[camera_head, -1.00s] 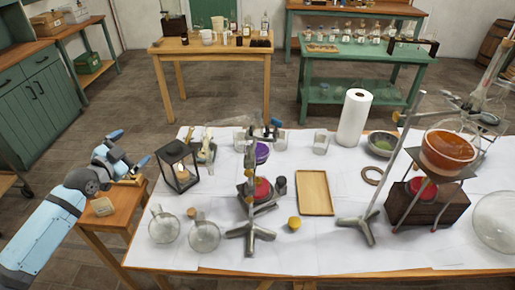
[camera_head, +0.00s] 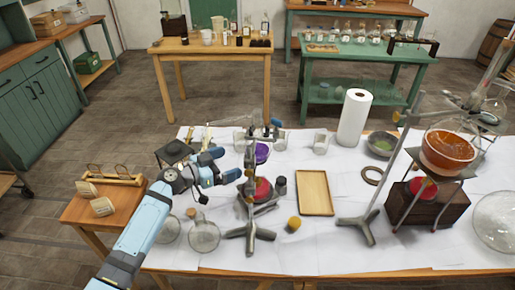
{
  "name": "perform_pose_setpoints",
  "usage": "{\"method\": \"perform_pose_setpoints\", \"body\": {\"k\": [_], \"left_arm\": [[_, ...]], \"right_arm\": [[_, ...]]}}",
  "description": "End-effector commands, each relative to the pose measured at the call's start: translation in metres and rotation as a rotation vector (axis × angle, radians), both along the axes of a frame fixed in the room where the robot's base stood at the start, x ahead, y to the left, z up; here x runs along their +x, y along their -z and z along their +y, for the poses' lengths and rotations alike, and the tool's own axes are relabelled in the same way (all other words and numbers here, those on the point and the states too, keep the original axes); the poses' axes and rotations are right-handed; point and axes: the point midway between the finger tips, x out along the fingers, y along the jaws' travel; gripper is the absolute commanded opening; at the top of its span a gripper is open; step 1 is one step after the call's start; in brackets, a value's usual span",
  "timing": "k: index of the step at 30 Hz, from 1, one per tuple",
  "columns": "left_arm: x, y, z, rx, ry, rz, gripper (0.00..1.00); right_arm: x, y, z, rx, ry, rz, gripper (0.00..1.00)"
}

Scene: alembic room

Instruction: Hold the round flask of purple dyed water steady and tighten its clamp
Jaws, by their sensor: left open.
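The round flask of purple dyed water (camera_head: 262,153) hangs at the upper part of a retort stand (camera_head: 249,232), over a red object on a small support. Its clamp (camera_head: 262,132) is at the flask's neck, partly hidden by the stand's rod and too small to see in detail. My left gripper (camera_head: 232,164) is open and empty, to the left of the purple flask and apart from it, with its fingers pointing right. My right gripper is not in view.
A black lantern (camera_head: 172,151) is partly hidden behind my left arm. Clear round flasks (camera_head: 204,237) stand near the front left edge. A wooden tray (camera_head: 316,193) and yellow knob-like piece (camera_head: 294,224) lie right of the stand.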

Motion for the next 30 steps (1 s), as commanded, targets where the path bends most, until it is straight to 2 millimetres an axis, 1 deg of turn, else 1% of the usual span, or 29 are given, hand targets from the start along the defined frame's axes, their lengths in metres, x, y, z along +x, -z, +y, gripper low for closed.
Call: {"method": "perform_pose_setpoints", "body": {"k": [5,18,24,30], "left_arm": [[0.01,0.001,-0.015,-0.003,0.001,0.001,1.0],[0.044,0.007,-0.066,-0.001,-0.001,0.001,1.0],[0.053,0.009,-0.077,0.0,-0.001,0.001,1.0],[0.055,0.01,-0.08,0.001,-0.001,0.0,1.0]], "right_arm": [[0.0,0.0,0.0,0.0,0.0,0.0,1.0],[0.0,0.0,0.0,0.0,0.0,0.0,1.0],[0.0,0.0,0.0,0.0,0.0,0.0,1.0],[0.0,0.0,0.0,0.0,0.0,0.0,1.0]]}}
